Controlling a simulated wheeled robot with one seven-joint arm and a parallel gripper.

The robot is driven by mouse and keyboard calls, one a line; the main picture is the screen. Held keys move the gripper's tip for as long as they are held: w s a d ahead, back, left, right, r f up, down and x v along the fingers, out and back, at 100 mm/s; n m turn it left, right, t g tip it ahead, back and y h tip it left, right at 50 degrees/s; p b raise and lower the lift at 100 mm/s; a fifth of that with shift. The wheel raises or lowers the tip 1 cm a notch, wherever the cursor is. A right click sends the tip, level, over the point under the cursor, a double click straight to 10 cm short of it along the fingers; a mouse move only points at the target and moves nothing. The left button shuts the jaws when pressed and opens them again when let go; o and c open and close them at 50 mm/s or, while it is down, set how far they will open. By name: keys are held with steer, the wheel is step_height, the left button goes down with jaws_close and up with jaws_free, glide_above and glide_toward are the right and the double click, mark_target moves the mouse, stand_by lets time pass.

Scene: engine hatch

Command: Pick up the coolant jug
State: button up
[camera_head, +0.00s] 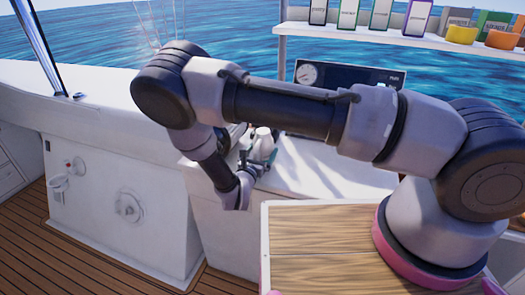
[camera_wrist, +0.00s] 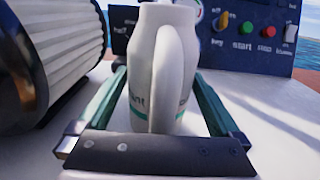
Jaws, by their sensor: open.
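The coolant jug (camera_wrist: 143,75) is a white container with a teal band and a handle facing the wrist camera. It stands upright on a white surface. In the head view, the small white jug (camera_head: 263,141) shows partly behind my gripper and arm. My gripper (camera_wrist: 157,88) is open, with one teal finger on each side of the jug's lower part. Gaps seem to show between the fingers and the jug; contact is hard to tell. The jug's far side is hidden.
A control panel (camera_wrist: 248,35) with a gauge and coloured knobs stands behind the jug. White surface (camera_wrist: 270,115) lies clear to the right. A shelf (camera_head: 400,37) with boxes hangs above.

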jaws_close()
